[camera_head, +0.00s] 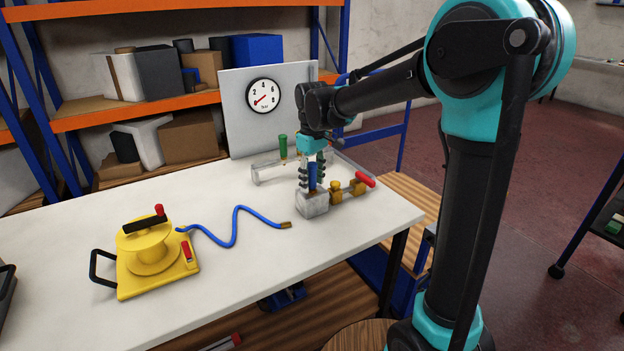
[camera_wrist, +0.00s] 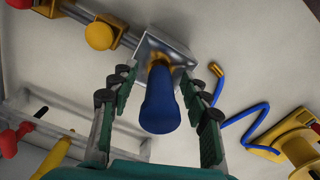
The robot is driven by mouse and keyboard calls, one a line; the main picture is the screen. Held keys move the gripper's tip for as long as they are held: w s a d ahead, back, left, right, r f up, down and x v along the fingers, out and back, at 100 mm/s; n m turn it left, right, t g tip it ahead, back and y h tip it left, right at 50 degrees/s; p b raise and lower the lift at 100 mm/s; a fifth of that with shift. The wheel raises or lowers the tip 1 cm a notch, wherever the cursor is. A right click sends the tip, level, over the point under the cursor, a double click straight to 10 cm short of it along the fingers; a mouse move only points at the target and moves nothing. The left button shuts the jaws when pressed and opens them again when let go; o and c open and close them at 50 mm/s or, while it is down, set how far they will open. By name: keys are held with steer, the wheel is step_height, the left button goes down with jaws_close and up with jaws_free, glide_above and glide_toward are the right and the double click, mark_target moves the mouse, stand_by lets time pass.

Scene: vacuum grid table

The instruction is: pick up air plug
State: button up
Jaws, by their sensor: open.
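The air plug (camera_head: 312,177) is a blue, upright piece with a brass base, seated on a grey metal block (camera_head: 313,204) on the white table. In the wrist view the blue plug (camera_wrist: 160,100) stands between the fingers, with its brass collar at the block's face. My gripper (camera_head: 312,176) is over the block, fingers pointing down on both sides of the plug. In the wrist view the gripper (camera_wrist: 160,92) is open, with a visible gap between the plug and each finger.
Brass fittings and a red-handled valve (camera_head: 364,179) sit right of the block. A green-handled post (camera_head: 283,147) and gauge panel (camera_head: 268,105) stand behind. A yellow vacuum device (camera_head: 150,255) with a blue hose (camera_head: 232,228) lies left. The table's front middle is clear.

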steer(key=shift+f, duration=0.45)
jaws_close()
steer(key=shift+r, duration=0.1)
step_height(320, 180, up, 24)
steer(key=shift+r, duration=0.15)
stand_by(1.4)
